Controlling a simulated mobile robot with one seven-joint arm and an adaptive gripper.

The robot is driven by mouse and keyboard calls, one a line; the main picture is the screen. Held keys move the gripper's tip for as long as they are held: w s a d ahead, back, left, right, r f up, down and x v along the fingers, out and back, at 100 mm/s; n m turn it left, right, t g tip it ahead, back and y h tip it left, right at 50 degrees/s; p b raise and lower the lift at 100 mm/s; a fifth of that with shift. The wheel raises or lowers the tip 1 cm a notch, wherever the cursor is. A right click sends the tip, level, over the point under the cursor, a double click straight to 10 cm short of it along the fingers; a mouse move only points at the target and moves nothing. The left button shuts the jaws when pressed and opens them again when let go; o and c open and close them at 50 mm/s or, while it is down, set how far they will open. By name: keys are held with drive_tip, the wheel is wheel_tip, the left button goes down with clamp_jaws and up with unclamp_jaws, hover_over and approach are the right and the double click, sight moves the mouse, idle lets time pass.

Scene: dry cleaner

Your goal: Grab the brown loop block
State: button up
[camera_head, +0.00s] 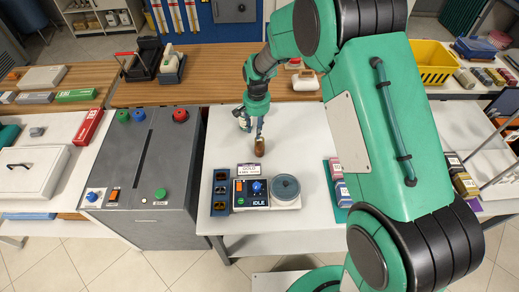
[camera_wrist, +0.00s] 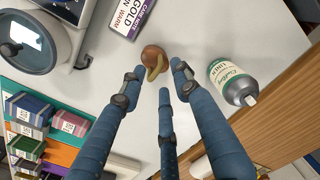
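The brown loop block (camera_head: 259,147) stands on the white table, just below my gripper in the head view. In the wrist view the block (camera_wrist: 153,55) has a rounded brown top and a tan loop on its side. My gripper (camera_head: 259,131) points down at it. In the wrist view my gripper (camera_wrist: 157,78) has its blue fingers spread, with the block between and just beyond the tips. Nothing is held. I cannot tell whether a fingertip touches the block.
A labelled grey-green bottle (camera_wrist: 232,82) lies or stands right of the block in the wrist view. A control box (camera_head: 251,193), a round lidded pot (camera_head: 285,188) and a "GOLD" sign (camera_head: 260,169) are nearby. Small labelled boxes (camera_head: 337,180) sit at the table's right.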

sight(260, 145)
drive_tip(key=shift+f, duration=0.85)
drive_tip(key=shift+f+b, duration=0.45)
drive_tip(key=shift+f, duration=2.15)
drive_tip(key=shift+c, duration=0.5)
clamp_jaws()
